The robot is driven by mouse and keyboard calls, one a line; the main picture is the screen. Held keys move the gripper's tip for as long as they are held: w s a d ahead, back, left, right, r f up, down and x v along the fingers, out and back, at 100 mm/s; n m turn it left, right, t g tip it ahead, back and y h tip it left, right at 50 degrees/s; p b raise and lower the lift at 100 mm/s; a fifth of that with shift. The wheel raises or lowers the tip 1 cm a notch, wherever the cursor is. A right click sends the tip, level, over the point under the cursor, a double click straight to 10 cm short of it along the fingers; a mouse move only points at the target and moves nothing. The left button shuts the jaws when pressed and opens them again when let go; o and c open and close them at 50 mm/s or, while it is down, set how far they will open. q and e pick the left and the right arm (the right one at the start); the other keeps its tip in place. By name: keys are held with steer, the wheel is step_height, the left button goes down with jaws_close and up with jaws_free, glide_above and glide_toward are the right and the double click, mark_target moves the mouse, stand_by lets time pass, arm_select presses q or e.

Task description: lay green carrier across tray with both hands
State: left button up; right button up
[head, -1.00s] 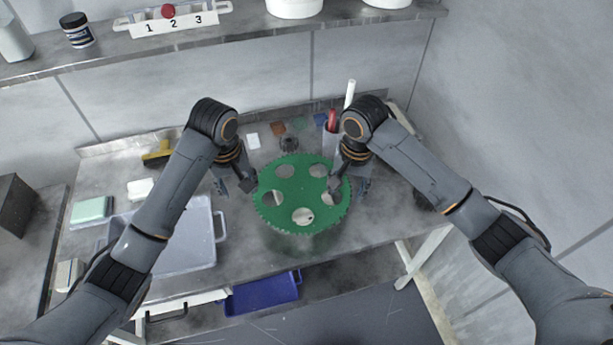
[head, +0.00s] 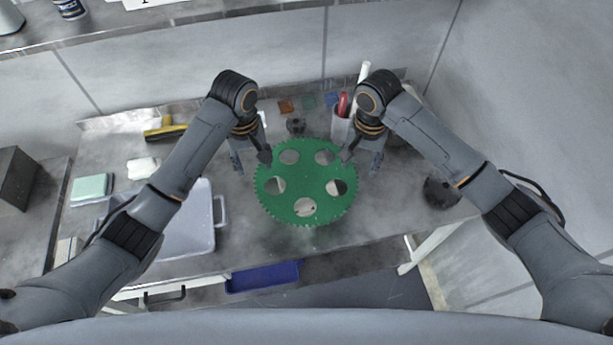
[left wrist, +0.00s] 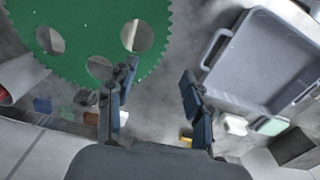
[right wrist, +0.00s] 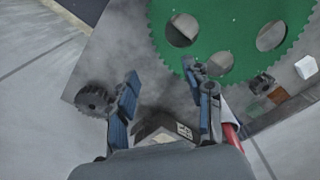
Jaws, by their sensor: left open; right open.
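The green carrier (head: 307,181), a toothed disc with several round holes, is at the middle of the bench; I cannot tell what supports it. It also shows in the left wrist view (left wrist: 85,25) and right wrist view (right wrist: 220,30). The grey tray (head: 203,245) is to its left, apart from it in the head view. My left gripper (head: 251,162) is open at the carrier's back left edge. My right gripper (head: 361,161) is open at its back right edge. One finger of each overlaps the rim in view; contact is unclear. Neither holds anything.
A dark gear (head: 441,192) lies at the right of the bench. A holder with a red-handled tool (head: 343,104) stands behind my right gripper. A yellow-handled brush (head: 165,131) and a green sponge (head: 91,187) are at the left. A blue bin (head: 262,277) is below the front edge.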

mark_target(260, 189)
arm_select(q)
step_height(260, 189, down, 10)
steer(key=shift+s, duration=0.15)
arm_select(e)
step_height(260, 189, down, 10)
steer(key=shift+s, duration=0.15)
arm_select(q)
steer(key=shift+c, duration=0.5)
arm_select(e)
steer(key=shift+c, duration=0.5)
arm_select(q)
jaws_close()
arm_select(e)
jaws_close()
